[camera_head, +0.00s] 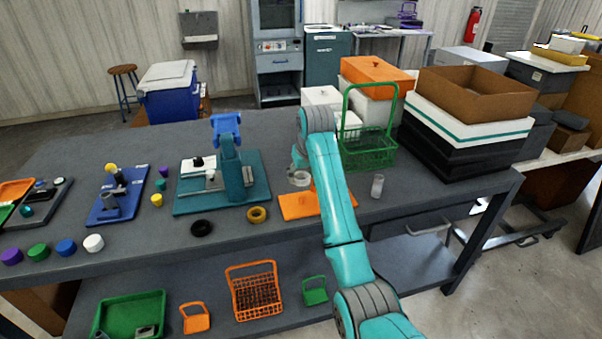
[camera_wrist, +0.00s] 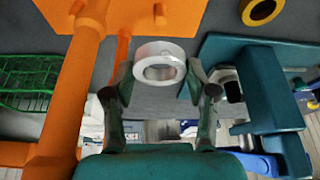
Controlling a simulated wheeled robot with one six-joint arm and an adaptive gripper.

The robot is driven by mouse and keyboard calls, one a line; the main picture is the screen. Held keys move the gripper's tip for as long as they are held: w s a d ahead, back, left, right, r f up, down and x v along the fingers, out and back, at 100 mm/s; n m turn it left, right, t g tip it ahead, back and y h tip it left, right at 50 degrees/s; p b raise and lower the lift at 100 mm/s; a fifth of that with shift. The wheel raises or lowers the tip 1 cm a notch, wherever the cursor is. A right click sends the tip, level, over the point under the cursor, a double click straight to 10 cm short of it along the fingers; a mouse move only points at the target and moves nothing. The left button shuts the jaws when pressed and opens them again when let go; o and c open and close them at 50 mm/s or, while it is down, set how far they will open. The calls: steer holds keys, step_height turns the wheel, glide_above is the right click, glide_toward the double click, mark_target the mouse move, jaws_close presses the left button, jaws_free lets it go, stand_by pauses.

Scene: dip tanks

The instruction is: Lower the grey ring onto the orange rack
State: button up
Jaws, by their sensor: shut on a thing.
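The grey ring (camera_wrist: 143,50) is between the two fingers of my gripper (camera_wrist: 160,78) in the wrist view. It also shows as a pale ring (camera_head: 299,179) in the head view, next to my arm. My gripper is shut on it and holds it above the bench. The orange rack (camera_head: 296,208) has a flat base on the bench, partly hidden behind my arm in the head view. In the wrist view the rack (camera_wrist: 75,75) shows upright orange posts left of the ring, with its base at the top left. The ring is apart from the posts and not around any of them.
A green wire basket (camera_head: 369,152) stands to the right of the rack. A teal fixture (camera_head: 258,197) stands to its left, with a yellow ring (camera_head: 257,214) and a black ring (camera_head: 202,228) in front. White and black crates (camera_head: 470,125) stand at the right end.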

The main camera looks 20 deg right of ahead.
mark_target(301, 197)
steer(key=shift+f, duration=2.2)
steer(key=shift+f, duration=2.05)
stand_by(1.0)
stand_by(0.3)
steer(key=o, duration=1.4)
steer(key=shift+o, duration=1.4)
steer(key=shift+r, duration=4)
